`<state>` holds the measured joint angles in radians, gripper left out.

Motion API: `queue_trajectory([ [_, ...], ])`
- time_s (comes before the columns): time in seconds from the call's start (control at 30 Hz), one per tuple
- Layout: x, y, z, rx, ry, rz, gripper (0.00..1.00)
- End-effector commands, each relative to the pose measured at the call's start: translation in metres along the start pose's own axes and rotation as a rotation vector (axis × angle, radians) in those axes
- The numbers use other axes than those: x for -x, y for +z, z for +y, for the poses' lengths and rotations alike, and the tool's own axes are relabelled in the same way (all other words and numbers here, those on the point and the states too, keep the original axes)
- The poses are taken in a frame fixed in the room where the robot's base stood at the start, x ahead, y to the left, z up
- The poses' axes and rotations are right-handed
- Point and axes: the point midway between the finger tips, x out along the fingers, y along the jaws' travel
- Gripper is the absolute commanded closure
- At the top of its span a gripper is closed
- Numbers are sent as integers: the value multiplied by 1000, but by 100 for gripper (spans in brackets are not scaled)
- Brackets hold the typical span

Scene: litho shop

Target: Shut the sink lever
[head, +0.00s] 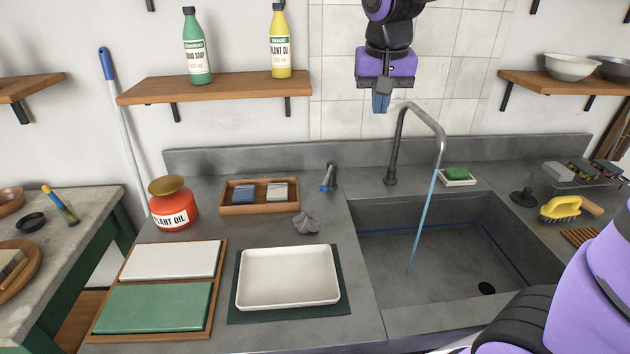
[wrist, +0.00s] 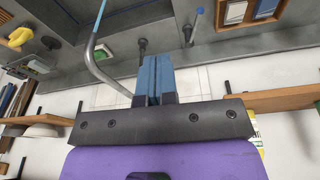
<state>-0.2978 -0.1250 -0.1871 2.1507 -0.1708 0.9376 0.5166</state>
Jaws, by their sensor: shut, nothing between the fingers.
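The sink lever (head: 328,178) is a small dark post with a blue-tipped handle, standing on the counter left of the faucet. It also shows in the wrist view (wrist: 189,29), beyond my fingertips. The grey faucet (head: 440,130) arches over the sink basin (head: 450,260), and a thin blue stream of water (head: 421,222) runs from its spout into the basin. My gripper (head: 380,108) is shut and empty, with its blue fingers pointing down. It hangs above the back of the counter, near the faucet's bend, apart from the lever. My fingers (wrist: 153,60) are together in the wrist view.
A wooden tray (head: 233,209) with two blocks and a grey crumpled cloth (head: 306,223) lie near the lever. A red plant oil jar (head: 172,205) stands further left. A shelf (head: 215,88) with bottles is at upper left. A soap dish (head: 457,180) sits behind the basin.

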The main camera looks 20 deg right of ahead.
Motion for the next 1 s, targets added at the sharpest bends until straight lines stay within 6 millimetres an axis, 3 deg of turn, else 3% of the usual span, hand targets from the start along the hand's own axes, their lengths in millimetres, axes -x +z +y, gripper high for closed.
queue_trajectory([
  [0.2, -41, -42, -38, -63, 95, -29, 100],
  [0.5, -105, -84, -92, -141, 242, -16, 100],
  [0.8, -177, -110, -152, -197, 393, 58, 100],
  [1.0, -224, -118, -190, -218, 480, 134, 100],
])
